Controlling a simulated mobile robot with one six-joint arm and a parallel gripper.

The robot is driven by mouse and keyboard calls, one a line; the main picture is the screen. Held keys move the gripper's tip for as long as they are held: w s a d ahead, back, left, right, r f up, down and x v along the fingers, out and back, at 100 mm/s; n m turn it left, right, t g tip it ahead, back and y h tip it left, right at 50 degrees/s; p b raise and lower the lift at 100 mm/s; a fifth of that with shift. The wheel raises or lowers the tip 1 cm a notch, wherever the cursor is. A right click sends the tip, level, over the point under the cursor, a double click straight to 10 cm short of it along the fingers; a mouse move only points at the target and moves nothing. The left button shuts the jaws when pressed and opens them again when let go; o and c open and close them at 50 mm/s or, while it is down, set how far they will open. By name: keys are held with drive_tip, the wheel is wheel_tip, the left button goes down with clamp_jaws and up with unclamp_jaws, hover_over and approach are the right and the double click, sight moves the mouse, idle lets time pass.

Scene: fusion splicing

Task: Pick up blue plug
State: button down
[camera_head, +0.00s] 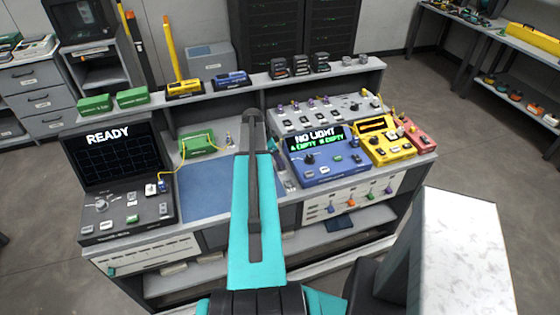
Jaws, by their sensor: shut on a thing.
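My arm runs up the middle of the view as a teal and dark grey link. My gripper (285,174) shows only in part, just right of that link, low in front of the blue tester. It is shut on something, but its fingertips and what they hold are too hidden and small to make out. A small blue plug (162,186) sits at the right of the dark instrument on the left, by a yellow cable. Another blue plug-like piece (331,209) shows on the white front panel at right, in a row with an orange one.
The dark instrument (98,204) reads READY. The blue tester (322,174) reads NO LIGHT, A EMPTY, B EMPTY. Yellow (388,153) and red (419,140) boxes stand right of it. A blue mat (207,203) lies clear. A green box (197,144) with yellow cable stands behind it.

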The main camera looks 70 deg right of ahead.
drive_tip(key=shift+r, duration=0.1)
drive_tip(key=shift+r+b, duration=1.05)
drive_tip(key=shift+r, duration=0.3)
drive_tip(key=shift+a+r, duration=0.2)
drive_tip(key=shift+a, duration=0.05)
drive_tip(key=a+b, duration=0.1)
drive_tip(key=a, duration=0.3)
drive_tip(key=w+a+r+b, duration=0.1)
drive_tip(key=a+b, duration=0.1)
drive_tip(key=a, duration=0.3)
drive_tip(key=w+a+b, duration=0.1)
drive_tip(key=a+b, duration=0.1)
drive_tip(key=a, duration=0.2)
drive_tip(key=shift+a+r, duration=0.15)
drive_tip(key=shift+w+a+r+b, duration=0.1)
drive_tip(key=shift+a+b, duration=0.05)
drive_tip(key=shift+a, duration=0.35)
drive_tip(key=shift+w+a+r+b, duration=0.1)
drive_tip(key=shift+a+b, duration=0.05)
drive_tip(key=shift+a, duration=0.35)
